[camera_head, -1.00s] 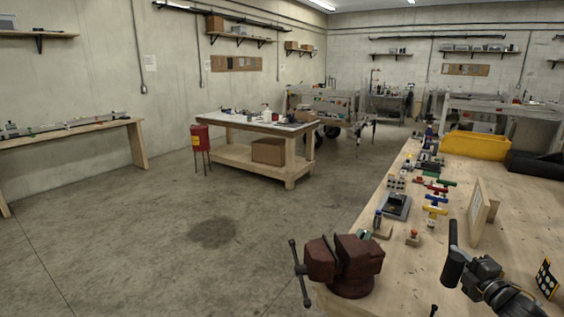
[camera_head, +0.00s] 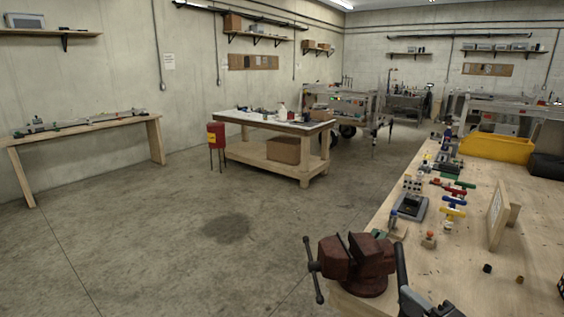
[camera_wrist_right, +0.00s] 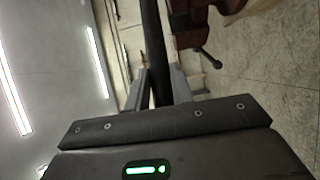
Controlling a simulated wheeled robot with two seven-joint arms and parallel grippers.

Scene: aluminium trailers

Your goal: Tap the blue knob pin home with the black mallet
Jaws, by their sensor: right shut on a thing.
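The black mallet (camera_head: 401,266) stands nearly upright at the bottom of the head view, beside the vise. My right gripper (camera_head: 412,298) is shut on it. In the right wrist view the dark shaft of the mallet (camera_wrist_right: 153,40) runs up between the two fingers of my right gripper (camera_wrist_right: 157,88). I cannot make out the blue knob pin for certain. My left gripper is not in view.
A rust-red vise (camera_head: 362,262) sits at the bench's near left corner, close to the mallet. A small wooden block with a red knob (camera_head: 429,240), a grey plate fixture (camera_head: 411,207) and an upright wooden panel (camera_head: 497,214) stand beyond. The bench's right front (camera_head: 455,265) is mostly clear.

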